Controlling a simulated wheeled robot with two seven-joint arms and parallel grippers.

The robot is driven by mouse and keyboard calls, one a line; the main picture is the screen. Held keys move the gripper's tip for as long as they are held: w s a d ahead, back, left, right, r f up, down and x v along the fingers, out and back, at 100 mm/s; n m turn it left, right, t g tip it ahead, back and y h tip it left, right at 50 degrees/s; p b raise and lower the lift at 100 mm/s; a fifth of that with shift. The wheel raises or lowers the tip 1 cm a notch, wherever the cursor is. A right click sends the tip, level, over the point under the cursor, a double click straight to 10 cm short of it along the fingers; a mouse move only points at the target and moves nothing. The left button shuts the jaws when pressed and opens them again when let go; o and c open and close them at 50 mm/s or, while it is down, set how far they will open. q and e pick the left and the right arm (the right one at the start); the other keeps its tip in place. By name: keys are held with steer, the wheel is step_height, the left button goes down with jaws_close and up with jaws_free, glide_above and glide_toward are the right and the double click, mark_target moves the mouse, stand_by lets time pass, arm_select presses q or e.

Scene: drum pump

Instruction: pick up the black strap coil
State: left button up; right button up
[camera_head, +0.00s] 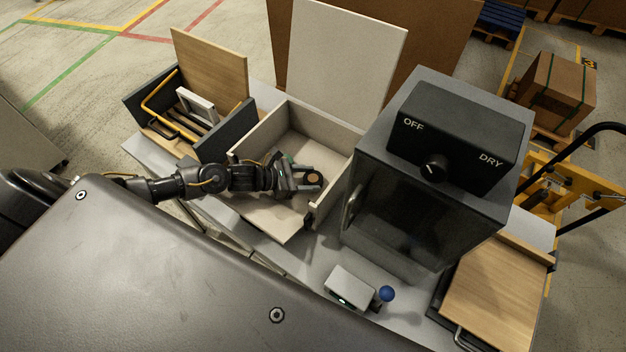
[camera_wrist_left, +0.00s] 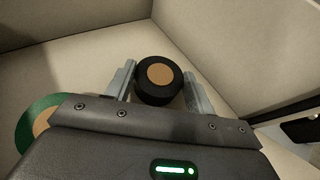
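The black strap coil (camera_wrist_left: 158,80), a round black roll with a tan core, lies on the floor of the pale open-topped box (camera_head: 333,152). In the head view the coil (camera_head: 314,179) shows at the end of my left gripper (camera_head: 312,179). In the left wrist view the left gripper's fingers (camera_wrist_left: 159,78) are spread, one on each side of the coil, with a narrow gap visible. Firm contact cannot be made out. A green coil with a tan core (camera_wrist_left: 36,125) lies to the left, partly hidden by the gripper body. My right gripper is not in view.
The box's walls stand close around the gripper, with a raised pale panel (camera_head: 345,55) behind. A dark OFF/DRY cabinet (camera_head: 440,170) stands right. A bin with a yellow handle (camera_head: 160,105) stands left. A small device (camera_head: 350,287) and blue knob (camera_head: 387,294) are in front.

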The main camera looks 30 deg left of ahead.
arm_select(q)
steer(key=c, duration=0.4)
steer(key=shift+r, duration=0.1)
step_height(320, 180, up, 10)
steer(key=b, duration=0.2)
step_height(320, 180, up, 7)
steer(key=m, duration=0.1)
glide_above(307, 180)
steer(key=s+d, duration=0.1)
steer(key=d, duration=0.2)
steer(key=shift+g+h, duration=0.4)
steer(key=shift+g, duration=0.2)
steer(key=s+r, duration=0.1)
steer(key=r, duration=0.1)
steer(key=s+a+r, duration=0.1)
steer(key=s+r, duration=0.1)
steer(key=shift+s+a, duration=0.1)
steer(key=shift+s, duration=0.15)
